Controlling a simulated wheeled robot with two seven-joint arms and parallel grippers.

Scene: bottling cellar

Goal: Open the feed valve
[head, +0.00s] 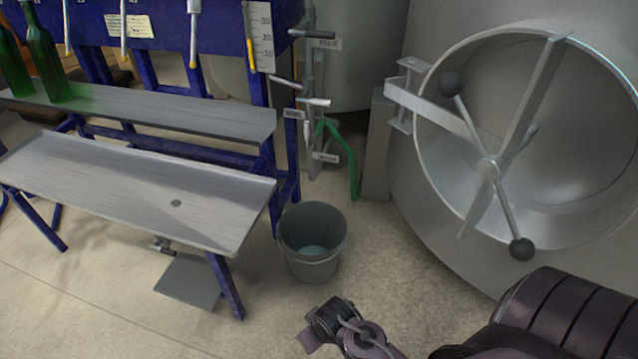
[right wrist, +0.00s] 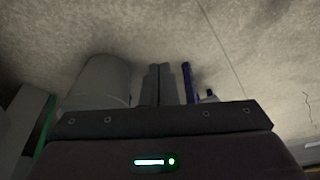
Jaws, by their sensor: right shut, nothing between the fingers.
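Several lever valves with small tags sit on a pipe stand (head: 314,125) between the blue filling frame and the steel tank. A dark lever (head: 313,34) is at the top, with a tag (head: 328,44) below its right end. A lower lever (head: 287,82) and a pale lever (head: 315,101) also stick out. The tags are too small to read surely, so I cannot tell which valve is the feed valve. My right gripper (right wrist: 160,84) is shut and empty in the right wrist view, its fingers close together above the floor. My left gripper is not in view.
A grey bucket (head: 312,246) stands before the valves; it also shows in the right wrist view (right wrist: 104,80). A steel bench (head: 140,185) is left, with green bottles (head: 42,55) behind. The round tank door (head: 430,165) stands right. A green pipe (head: 352,165) bends to the floor.

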